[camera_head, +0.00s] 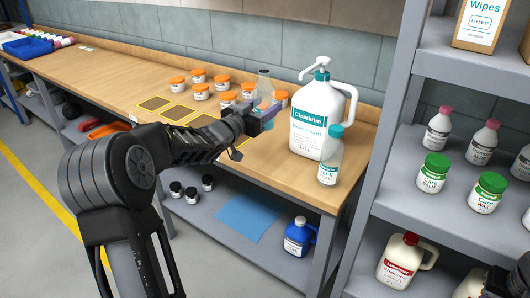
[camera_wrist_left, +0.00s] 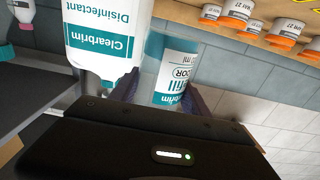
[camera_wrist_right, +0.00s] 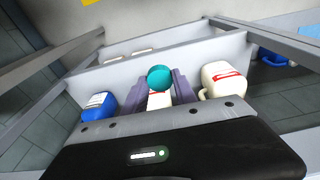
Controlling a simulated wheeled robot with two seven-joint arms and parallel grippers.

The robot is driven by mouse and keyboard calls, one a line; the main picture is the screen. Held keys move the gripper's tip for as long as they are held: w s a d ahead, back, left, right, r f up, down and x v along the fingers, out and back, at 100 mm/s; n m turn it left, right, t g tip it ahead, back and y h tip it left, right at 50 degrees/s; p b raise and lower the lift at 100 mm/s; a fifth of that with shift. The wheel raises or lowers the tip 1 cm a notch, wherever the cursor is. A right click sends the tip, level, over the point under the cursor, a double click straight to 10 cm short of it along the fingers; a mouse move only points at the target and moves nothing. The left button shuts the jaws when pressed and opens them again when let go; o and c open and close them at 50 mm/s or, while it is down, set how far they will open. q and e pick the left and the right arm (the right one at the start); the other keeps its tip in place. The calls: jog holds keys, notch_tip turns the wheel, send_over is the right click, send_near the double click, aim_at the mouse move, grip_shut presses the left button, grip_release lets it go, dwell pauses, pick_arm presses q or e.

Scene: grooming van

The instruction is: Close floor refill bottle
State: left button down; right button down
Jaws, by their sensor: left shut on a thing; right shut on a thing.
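The floor refill bottle (camera_head: 264,82), clear with a white and teal label, is uncapped at its top. My left gripper (camera_head: 268,112) is shut on it over the bench. In the left wrist view the bottle (camera_wrist_left: 172,72) sits between the fingers, its neck hidden. My right gripper (camera_wrist_right: 160,85) is shut on a round teal cap (camera_wrist_right: 160,76). In the head view only a dark part of my right arm shows at the lower right edge, so the cap is hidden there.
A large Clearbrim pump jug (camera_head: 318,125) and a teal-capped bottle (camera_head: 330,155) stand right of my left gripper. Several orange-lidded jars (camera_head: 200,91) stand behind it. A shelf unit (camera_head: 430,205) with bottles is at right. A blue jug (camera_head: 299,237) stands below the bench.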

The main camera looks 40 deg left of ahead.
pick_arm(q)
send_over(265, 155)
jog(key=shift+a+f, duration=0.1)
jog(key=shift+f, duration=3)
jog(key=shift+f, duration=1.9)
jog(key=shift+f+b, duration=0.2)
jog(key=shift+b, duration=0.1)
jog(key=c, duration=0.5)
grip_release()
jog(key=shift+r, duration=0.1)
jog(key=shift+r, duration=0.1)
jog(key=shift+r+p, duration=0.1)
jog(key=shift+p, duration=0.2)
jog(key=s+b, duration=0.1)
jog(key=s, duration=1.1)
